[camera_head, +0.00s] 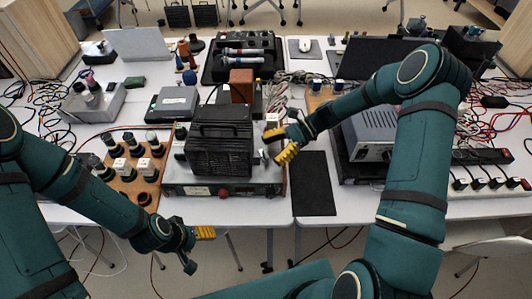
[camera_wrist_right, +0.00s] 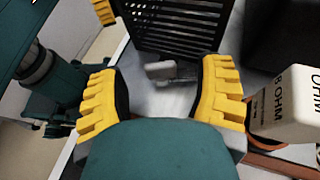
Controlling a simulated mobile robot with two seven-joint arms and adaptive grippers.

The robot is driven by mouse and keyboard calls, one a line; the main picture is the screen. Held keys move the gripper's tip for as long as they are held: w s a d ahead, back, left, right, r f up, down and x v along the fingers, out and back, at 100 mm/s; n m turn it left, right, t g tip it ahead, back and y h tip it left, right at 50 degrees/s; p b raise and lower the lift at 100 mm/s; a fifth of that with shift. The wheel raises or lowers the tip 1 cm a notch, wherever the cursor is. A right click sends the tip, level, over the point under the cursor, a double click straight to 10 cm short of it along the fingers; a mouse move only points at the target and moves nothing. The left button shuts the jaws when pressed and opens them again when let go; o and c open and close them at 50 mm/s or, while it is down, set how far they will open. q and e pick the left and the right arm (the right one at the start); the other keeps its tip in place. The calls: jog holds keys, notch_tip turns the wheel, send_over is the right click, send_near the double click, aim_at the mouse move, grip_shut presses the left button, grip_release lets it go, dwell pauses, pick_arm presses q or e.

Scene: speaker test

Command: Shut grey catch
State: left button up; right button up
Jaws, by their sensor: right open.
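A black slatted case (camera_head: 220,150) sits on a grey instrument with knobs on its front. In the right wrist view the dark slats (camera_wrist_right: 180,22) fill the top. A small grey catch (camera_wrist_right: 160,70) shows beside the slatted case, between and just beyond the fingertips. I cannot tell whether it is shut. My right gripper (camera_head: 279,146) is open at the right side of the case; its yellow fingers (camera_wrist_right: 160,98) stand either side of the catch, with no clear contact. My left gripper (camera_head: 197,249) is open and empty in front of the table's front edge, left of centre.
A white block marked "8 OHM" (camera_wrist_right: 292,100) stands close by the right gripper's finger. A wooden board with several black-and-white parts (camera_head: 125,165) lies left of the case. A bare black mat (camera_head: 314,185) and a grey power unit (camera_head: 372,135) are to the right.

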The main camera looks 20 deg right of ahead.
jog(key=s+v, duration=0.1)
jog(key=v, duration=0.8)
jog(key=shift+w, duration=0.45)
jog(key=shift+d, duration=0.1)
